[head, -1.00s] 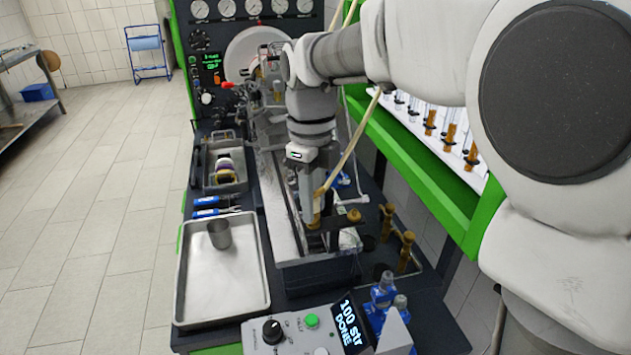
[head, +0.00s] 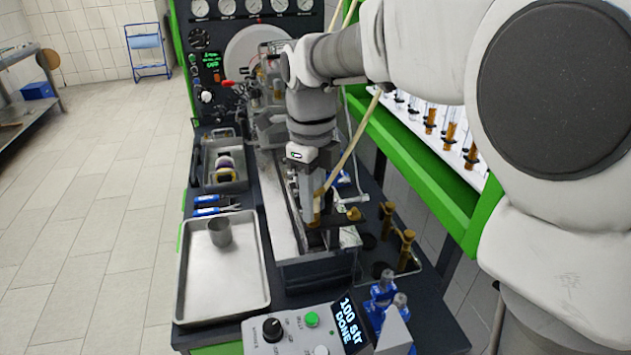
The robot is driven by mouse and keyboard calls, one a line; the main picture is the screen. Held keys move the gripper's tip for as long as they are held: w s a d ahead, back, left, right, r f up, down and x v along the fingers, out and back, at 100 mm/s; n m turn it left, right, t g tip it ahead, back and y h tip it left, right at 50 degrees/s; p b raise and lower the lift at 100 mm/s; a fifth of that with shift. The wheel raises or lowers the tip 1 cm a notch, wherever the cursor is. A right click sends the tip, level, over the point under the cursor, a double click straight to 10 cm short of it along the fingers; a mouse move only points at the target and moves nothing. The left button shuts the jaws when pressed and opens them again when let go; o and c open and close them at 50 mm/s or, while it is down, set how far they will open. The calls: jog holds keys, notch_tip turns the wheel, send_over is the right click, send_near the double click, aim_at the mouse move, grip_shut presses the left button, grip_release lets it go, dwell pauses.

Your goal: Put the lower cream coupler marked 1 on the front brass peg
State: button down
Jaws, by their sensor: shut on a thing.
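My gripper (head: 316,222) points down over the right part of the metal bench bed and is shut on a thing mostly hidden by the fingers. A tan-brass patch shows at the fingers, too small to identify. I cannot make out a cream coupler or a mark 1 there. Two upright brass pegs stand to the right of my gripper: the front brass peg (head: 406,252) is nearer the camera, and the other brass peg (head: 387,220) is behind it. Neither peg touches my gripper.
A grey bin (head: 236,184) holds pale and purple ring-like parts. Blue-handled tools (head: 212,205) lie between them. A control box (head: 290,340) and blue fittings (head: 383,292) stand in front. A green-framed rack (head: 440,190) bounds the right.

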jog(key=shift+f, duration=0.4)
jog(key=c, duration=0.9)
grip_release()
jog(key=r+p, duration=0.4)
jog(key=r, duration=0.1)
jog(key=r+p, duration=0.5)
jog(key=r, duration=0.1)
jog(key=shift+w+a, duration=0.1)
jog(key=shift+w, duration=0.1)
